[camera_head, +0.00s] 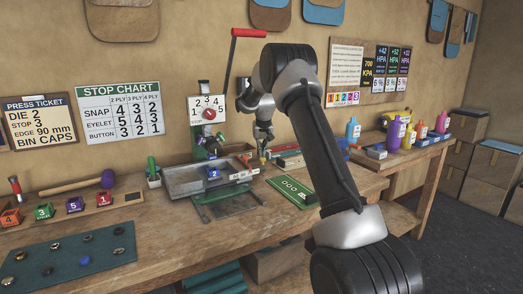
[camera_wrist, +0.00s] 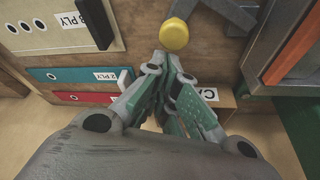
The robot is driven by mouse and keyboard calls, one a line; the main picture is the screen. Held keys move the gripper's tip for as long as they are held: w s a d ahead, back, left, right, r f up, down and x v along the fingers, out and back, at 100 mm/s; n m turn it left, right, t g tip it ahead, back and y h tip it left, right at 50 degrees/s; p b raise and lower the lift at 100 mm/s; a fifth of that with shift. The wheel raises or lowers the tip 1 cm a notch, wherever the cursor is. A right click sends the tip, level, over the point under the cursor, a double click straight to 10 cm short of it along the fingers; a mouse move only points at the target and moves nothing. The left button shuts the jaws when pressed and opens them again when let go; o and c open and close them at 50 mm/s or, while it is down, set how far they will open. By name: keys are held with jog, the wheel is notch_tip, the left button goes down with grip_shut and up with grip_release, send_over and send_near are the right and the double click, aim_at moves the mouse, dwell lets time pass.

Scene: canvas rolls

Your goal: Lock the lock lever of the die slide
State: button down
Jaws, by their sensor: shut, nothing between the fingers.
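The bench press (camera_head: 207,125) stands at the back of the workbench, with a numbered dial and a long red-handled lever. A grey tray-like part (camera_head: 180,181) sits in front of it, with a blue block marked 2 (camera_head: 213,172) on it. My gripper (camera_head: 263,146) is to the right of the press, pointing down and shut, with nothing between its fingers. In the wrist view, my gripper (camera_wrist: 167,62) is just below a yellow knob (camera_wrist: 174,34) on a grey bar; touching or a small gap, I cannot tell. I cannot tell the lever's lock position.
A green board (camera_head: 291,192) lies on the bench right of the tray. In the wrist view, teal (camera_wrist: 75,75) and red (camera_wrist: 90,98) strips lie left of the fingers. Numbered blocks (camera_head: 43,211) and a teal mat (camera_head: 65,257) are at the left. Bottles (camera_head: 353,130) stand far right.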

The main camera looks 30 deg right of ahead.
jog(key=shift+s+d+m, duration=0.15)
jog(key=shift+s+m, duration=0.4)
jog(key=shift+m, duration=0.15)
jog(key=shift+s+m+h, duration=0.3)
jog(key=s+m+g, duration=0.1)
jog(key=s+m, duration=0.1)
jog(key=m, duration=0.1)
jog(key=shift+s+h, duration=0.25)
jog(key=shift+h, duration=0.15)
jog(key=s+m, duration=0.2)
jog(key=m+g, duration=0.1)
jog(key=shift+s+a+m+h, duration=0.3)
jog(key=shift+s+a+h, duration=0.05)
jog(key=shift+s+h, duration=0.05)
jog(key=shift+s+a+m+g, duration=0.35)
jog(key=shift+s+m, duration=0.35)
jog(key=shift+m, duration=0.3)
jog(key=shift+w, duration=0.1)
jog(key=shift+w+a, duration=0.25)
jog(key=shift+w, duration=0.4)
